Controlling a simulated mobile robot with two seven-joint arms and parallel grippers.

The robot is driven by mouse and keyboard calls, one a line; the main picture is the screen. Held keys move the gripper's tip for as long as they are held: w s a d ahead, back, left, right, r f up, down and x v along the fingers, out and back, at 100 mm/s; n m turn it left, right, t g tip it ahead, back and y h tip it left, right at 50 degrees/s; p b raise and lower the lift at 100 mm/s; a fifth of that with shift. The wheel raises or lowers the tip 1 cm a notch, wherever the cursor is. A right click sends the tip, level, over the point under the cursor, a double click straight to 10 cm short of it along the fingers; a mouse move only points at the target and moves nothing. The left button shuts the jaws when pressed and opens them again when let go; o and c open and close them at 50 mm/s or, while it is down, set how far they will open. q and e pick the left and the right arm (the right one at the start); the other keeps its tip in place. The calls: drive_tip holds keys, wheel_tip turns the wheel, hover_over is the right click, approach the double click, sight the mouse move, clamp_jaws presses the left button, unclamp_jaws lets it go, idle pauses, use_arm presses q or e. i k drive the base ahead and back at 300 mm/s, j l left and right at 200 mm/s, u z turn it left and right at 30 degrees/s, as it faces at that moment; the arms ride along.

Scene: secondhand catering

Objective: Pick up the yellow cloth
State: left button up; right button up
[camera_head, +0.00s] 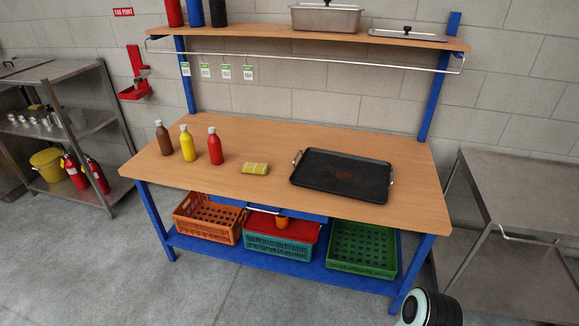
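The yellow cloth (255,169) lies on the wooden top of the workbench (240,140), left of the middle and near the front edge. It looks like a small folded bundle with paler patches. Nothing covers it and nothing touches it from the sides. Neither of my grippers shows in the head view. A rounded black and white part at the bottom right seems to be my own arm; no fingers show on it.
Red (215,146), yellow (187,143) and brown (163,138) bottles stand left of the cloth. A black griddle tray (342,174) with side handles lies to its right. A shelf (310,37) spans above. Orange (207,219), teal (279,243) and green (362,249) crates sit below.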

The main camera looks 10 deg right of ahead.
sight(248, 168)
drive_tip(key=i+j+z, duration=0.25)
drive_tip(key=j+z, duration=0.2)
drive_tip(key=j, duration=0.15)
drive_tip(key=i+j+z, duration=0.35)
drive_tip(key=j, duration=0.5)
drive_tip(key=i+j+z, duration=0.1)
drive_tip(key=j, duration=0.5)
